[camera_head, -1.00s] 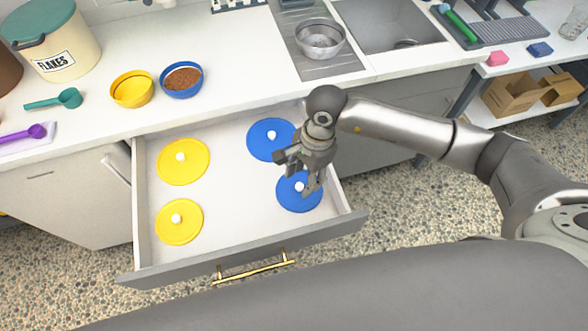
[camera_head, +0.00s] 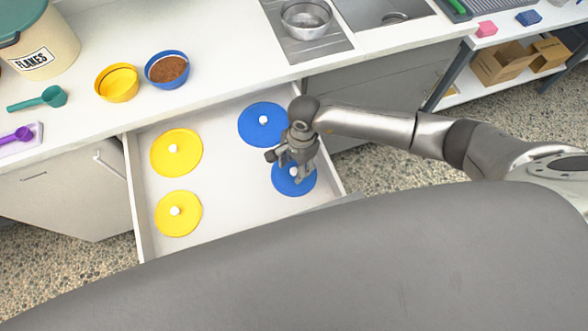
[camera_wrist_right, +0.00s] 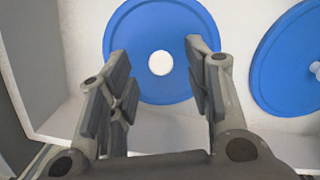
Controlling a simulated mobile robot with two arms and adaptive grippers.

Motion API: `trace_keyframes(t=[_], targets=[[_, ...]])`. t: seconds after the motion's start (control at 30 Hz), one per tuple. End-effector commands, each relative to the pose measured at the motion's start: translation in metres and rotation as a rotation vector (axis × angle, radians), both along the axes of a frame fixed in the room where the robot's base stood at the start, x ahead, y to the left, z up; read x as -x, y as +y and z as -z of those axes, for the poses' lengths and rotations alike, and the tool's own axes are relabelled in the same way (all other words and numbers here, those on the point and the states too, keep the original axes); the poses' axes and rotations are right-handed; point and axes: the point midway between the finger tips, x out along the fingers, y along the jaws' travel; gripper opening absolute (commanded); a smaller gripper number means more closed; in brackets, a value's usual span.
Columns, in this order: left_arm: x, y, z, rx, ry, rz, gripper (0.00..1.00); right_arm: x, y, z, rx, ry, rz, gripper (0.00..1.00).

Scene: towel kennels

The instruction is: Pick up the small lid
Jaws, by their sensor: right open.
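A blue lid (camera_head: 286,188) with a white knob lies flat at the front right of the open drawer. A slightly larger blue lid (camera_head: 252,128) lies behind it. My right gripper (camera_head: 288,168) is over the front blue lid and hides part of it. In the right wrist view the open, empty fingers (camera_wrist_right: 158,62) straddle the white knob of the smaller blue lid (camera_wrist_right: 160,22). I cannot tell how far above the lid they are. The larger blue lid (camera_wrist_right: 288,65) shows at the right there. My left gripper is not in view.
Two yellow lids, one behind (camera_head: 187,140) and one in front (camera_head: 190,222), lie at the drawer's (camera_head: 228,178) left. The counter above holds a yellow bowl (camera_head: 117,84), a blue bowl of brown food (camera_head: 167,70), scoops and a flakes tin (camera_head: 50,45). The drawer walls surround the lids.

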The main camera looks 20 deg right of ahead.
Motion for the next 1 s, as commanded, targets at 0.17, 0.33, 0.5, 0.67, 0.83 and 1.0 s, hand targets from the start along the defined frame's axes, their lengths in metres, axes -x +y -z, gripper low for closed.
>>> trace_keyframes(t=[0.17, 0.33, 0.5, 0.67, 0.83, 1.0], targets=[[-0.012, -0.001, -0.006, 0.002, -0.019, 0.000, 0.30, 0.000, 0.002, 0.016, 0.000, 0.000, 0.001, 0.46], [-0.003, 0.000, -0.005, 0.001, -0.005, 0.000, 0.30, 0.000, 0.003, 0.020, -0.002, -0.001, 0.000, 0.46], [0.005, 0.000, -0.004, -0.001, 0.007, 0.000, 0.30, 0.000, 0.002, 0.020, -0.001, 0.000, 0.000, 0.41], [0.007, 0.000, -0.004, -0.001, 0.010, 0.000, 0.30, 0.000, 0.002, 0.019, -0.001, 0.000, 0.000, 0.20], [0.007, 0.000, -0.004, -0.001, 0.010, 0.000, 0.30, 0.000, 0.002, 0.019, -0.001, 0.000, 0.000, 0.01], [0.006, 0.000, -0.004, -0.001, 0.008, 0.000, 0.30, 0.000, 0.002, 0.019, -0.001, 0.000, 0.000, 0.01]])
